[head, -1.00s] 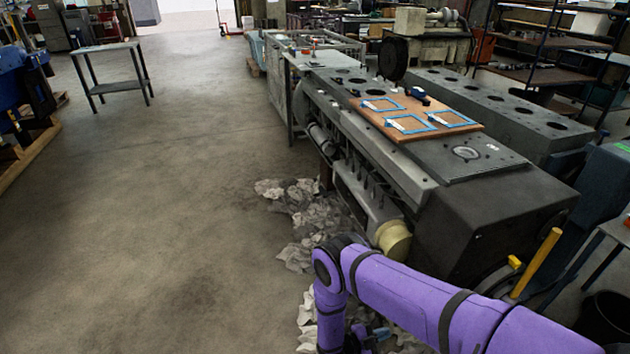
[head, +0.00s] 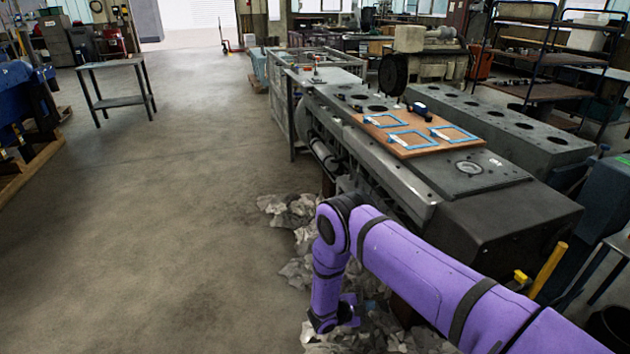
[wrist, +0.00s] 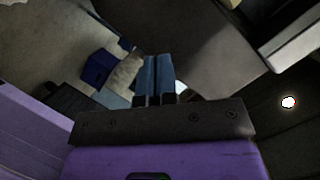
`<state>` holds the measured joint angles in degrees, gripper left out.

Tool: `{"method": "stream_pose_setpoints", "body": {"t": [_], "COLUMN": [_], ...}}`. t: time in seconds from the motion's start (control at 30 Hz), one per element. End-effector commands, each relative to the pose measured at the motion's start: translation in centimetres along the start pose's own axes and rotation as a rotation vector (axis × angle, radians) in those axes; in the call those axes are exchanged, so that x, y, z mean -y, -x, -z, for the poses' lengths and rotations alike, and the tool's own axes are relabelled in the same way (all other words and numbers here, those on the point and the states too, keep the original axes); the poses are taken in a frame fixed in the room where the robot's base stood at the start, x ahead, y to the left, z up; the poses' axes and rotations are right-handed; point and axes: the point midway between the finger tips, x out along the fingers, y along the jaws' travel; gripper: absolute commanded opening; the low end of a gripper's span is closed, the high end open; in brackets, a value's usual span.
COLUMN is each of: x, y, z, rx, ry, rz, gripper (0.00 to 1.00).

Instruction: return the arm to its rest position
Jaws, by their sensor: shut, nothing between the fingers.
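My purple arm reaches in from the lower right of the head view and bends down at its elbow, beside the engine block (head: 480,215). The forearm hangs over crumpled rags on the floor. My gripper shows in the wrist view (wrist: 156,72), its two dark blue fingers side by side, shut and empty. In the head view the fingers are mostly hidden at the end of the forearm. The gripper is apart from the engine and from the wooden board on top of it.
The wooden board (head: 428,151) holds blue square frames (head: 411,141) and a dark blue tool (head: 419,109). Grey rags (head: 292,211) lie along the engine's base. A yellow handle (head: 548,271) stands at the right. A small metal table (head: 112,65) is far left. The floor on the left is clear.

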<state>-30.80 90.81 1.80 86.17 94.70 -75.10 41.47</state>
Motion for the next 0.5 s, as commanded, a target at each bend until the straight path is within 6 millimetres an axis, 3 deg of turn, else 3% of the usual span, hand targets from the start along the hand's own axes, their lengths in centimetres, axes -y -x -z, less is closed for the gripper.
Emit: {"method": "stream_pose_setpoints", "body": {"t": [0.03,0.1,0.27,0.5], "x": [2.9,6.2,13.5,23.7], "y": [0.2,0.6,1.5,3.4], "z": [0.0,0.0,0.8,4.0], "rx": [0.046,0.116,0.274,0.498], "ry": [-0.013,-0.018,-0.018,0.005], "rz": [-0.006,-0.011,-0.010,0.025], "gripper": [0.00,0.00,0.00,0.00]}}
